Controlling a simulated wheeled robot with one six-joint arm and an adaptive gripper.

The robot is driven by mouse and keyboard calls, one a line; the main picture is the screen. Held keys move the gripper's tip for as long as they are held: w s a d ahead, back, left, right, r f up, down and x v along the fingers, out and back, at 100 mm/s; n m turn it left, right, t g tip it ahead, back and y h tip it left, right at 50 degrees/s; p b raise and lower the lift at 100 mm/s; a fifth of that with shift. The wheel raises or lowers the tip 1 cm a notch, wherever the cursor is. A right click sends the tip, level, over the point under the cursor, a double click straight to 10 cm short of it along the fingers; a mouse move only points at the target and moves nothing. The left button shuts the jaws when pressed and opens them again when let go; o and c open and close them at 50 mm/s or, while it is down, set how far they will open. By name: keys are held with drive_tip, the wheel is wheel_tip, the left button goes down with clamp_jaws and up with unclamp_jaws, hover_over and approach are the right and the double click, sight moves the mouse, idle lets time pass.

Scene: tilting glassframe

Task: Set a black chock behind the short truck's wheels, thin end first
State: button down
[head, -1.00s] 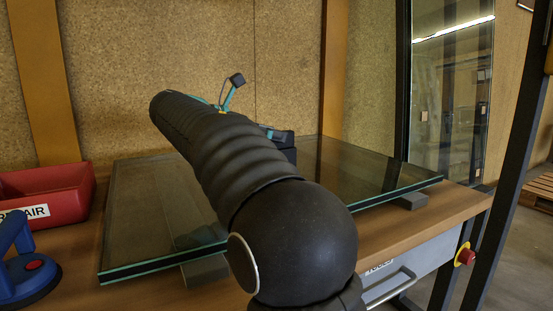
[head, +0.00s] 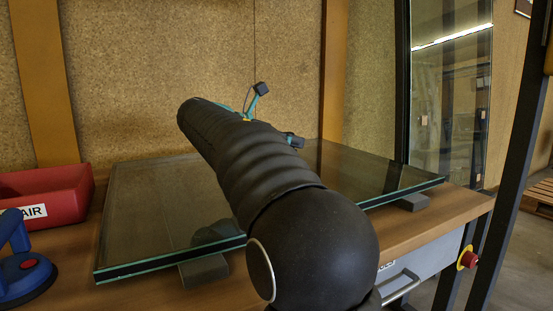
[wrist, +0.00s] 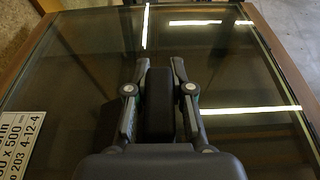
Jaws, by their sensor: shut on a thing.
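In the wrist view my gripper (wrist: 160,66) has its two fingers on either side of a black block (wrist: 158,100) and is shut on it. The block is dark and rounded at its far end; I cannot tell whether it tapers. The gripper is over a large glass pane (wrist: 75,75), and the gap to the glass is unclear. In the head view my arm hides most of the gripper and the block. No truck or wheels show in either view.
The glass pane (head: 150,205) rests on grey blocks (head: 203,270) on a wooden bench (head: 440,218). A red bin (head: 45,190) and a blue suction cup tool (head: 22,270) stand at left. A white label (wrist: 22,145) lies on the pane's left. A cork wall stands behind.

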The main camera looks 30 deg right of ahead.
drive_tip(key=shift+r, duration=0.2)
wheel_tip(320, 180, up, 4)
drive_tip(key=shift+r+p, duration=0.1)
drive_tip(key=shift+p, duration=1)
drive_tip(key=s+d+r+p, duration=0.5)
drive_tip(key=s+d+r, duration=0.2)
drive_tip(key=r, duration=0.3)
drive_tip(key=shift+s+d+r, duration=0.15)
drive_tip(key=shift+s+d, duration=0.2)
drive_tip(key=shift+s, duration=0.55)
wheel_tip(320, 180, down, 4)
drive_tip(key=b, duration=0.3)
drive_tip(key=shift+r+b, duration=0.1)
drive_tip(key=shift+b, duration=0.2)
